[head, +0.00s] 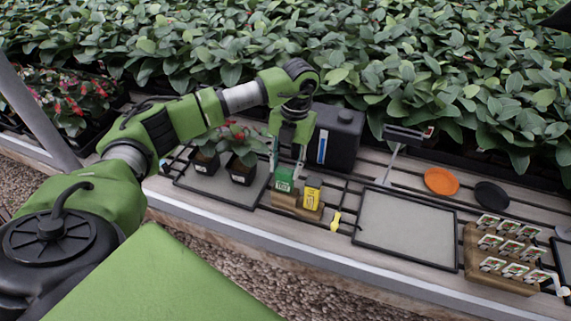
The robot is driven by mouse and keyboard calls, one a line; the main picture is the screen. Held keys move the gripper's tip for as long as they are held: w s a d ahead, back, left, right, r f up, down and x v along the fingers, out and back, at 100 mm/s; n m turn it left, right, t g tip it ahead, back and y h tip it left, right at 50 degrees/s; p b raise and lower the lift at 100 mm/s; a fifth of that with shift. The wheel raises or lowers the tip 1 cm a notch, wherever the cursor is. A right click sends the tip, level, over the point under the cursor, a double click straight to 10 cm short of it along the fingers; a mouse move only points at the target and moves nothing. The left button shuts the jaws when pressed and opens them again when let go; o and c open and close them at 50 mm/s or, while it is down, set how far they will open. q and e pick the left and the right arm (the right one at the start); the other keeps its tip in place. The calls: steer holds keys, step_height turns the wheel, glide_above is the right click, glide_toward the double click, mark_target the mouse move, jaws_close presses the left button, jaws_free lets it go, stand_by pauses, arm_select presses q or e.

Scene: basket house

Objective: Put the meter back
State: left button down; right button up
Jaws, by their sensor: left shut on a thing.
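The green meter (284,180) with a pale marking is at the left part of a small wooden holder (309,214). My left gripper (287,162) points down from above and is shut on the green meter. The meter looks upright and at or just above the holder; I cannot tell whether it is fully seated. A yellow meter (312,195) with a dark top stands in the holder just to the right. My right gripper does not show.
Potted plants (242,171) stand on a grey tray (223,193) to the left. A black canister (338,139) is close behind the gripper. A yellow tool (335,221) lies right of the holder. An empty tray (408,231) and a wooden label rack (482,262) are further right.

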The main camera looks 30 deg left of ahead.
arm_select(q)
steer(key=c, duration=1.3)
jaws_free()
step_height(320, 180, up, 12)
steer(key=w, duration=0.1)
steer(key=shift+w+d, duration=0.25)
steer(key=shift+d, duration=0.15)
